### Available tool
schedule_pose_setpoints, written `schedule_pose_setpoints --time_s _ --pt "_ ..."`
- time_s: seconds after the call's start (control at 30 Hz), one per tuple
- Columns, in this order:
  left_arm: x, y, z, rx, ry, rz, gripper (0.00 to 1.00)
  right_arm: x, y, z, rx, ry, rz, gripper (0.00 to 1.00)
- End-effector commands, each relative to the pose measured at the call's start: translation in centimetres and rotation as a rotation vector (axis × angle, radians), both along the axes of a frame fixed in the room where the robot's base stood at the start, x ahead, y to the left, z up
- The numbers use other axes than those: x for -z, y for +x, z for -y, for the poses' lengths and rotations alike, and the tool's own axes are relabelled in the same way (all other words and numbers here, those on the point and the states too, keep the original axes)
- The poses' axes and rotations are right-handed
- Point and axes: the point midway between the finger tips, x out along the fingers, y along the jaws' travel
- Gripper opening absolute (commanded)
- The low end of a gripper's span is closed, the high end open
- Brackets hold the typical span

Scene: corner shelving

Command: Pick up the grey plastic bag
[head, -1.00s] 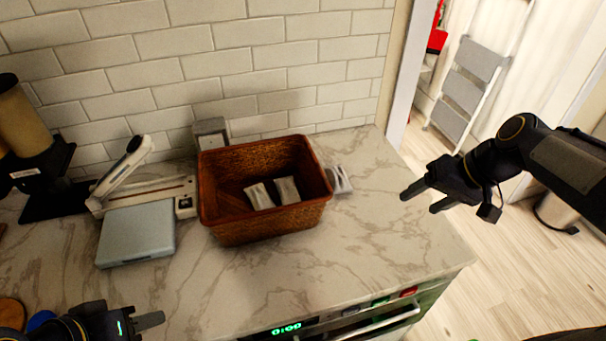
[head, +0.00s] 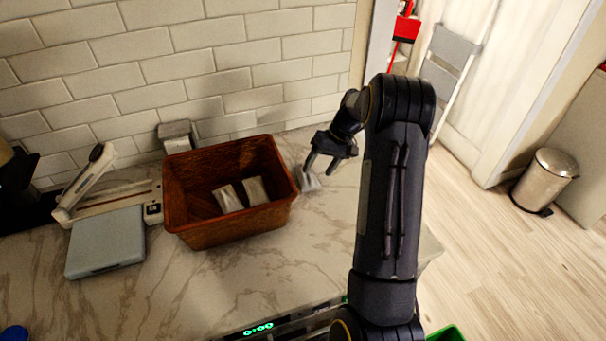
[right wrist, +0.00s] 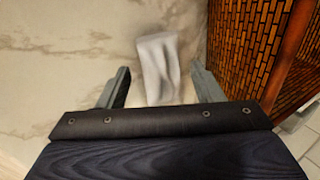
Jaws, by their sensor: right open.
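A small grey plastic bag (head: 308,181) lies on the marble counter just right of the brown wicker basket (head: 230,232). In the right wrist view the bag (right wrist: 157,62) looks pale and creased and shows ahead of and between my fingers. My right gripper (head: 321,168) is open and empty, pointing down over the bag; its two fingers also show in the right wrist view (right wrist: 160,82), one on each side of the bag's near end. Two similar grey bags (head: 228,198) (head: 256,191) lie inside the basket. My left gripper is out of view.
The basket wall (right wrist: 262,50) stands close to the right finger in the right wrist view. A light-blue flat box (head: 106,243), a white lever device (head: 105,190) and a grey box (head: 177,134) stand left of and behind the basket.

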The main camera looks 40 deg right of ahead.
Motion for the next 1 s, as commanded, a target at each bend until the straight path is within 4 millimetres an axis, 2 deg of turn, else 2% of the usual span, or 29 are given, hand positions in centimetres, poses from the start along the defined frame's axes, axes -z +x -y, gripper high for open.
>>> schedule_pose_setpoints --time_s 0.13,0.3,0.57,0.8,1.0 --pt "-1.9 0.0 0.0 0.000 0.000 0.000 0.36 1.6 0.2 -1.1 -0.002 0.003 -0.006 0.60" --pt "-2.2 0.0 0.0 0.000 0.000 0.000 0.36 3.6 0.5 -1.8 -0.002 0.001 -0.002 0.60" --pt "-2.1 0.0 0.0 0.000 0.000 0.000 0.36 4.0 0.6 -1.9 -0.001 0.000 0.000 0.60" --pt "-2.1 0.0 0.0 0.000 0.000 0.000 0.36 3.9 0.6 -1.9 -0.001 0.000 0.000 0.29" --pt "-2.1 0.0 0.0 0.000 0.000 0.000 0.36 3.9 0.6 -1.9 -0.001 0.000 0.000 0.27"
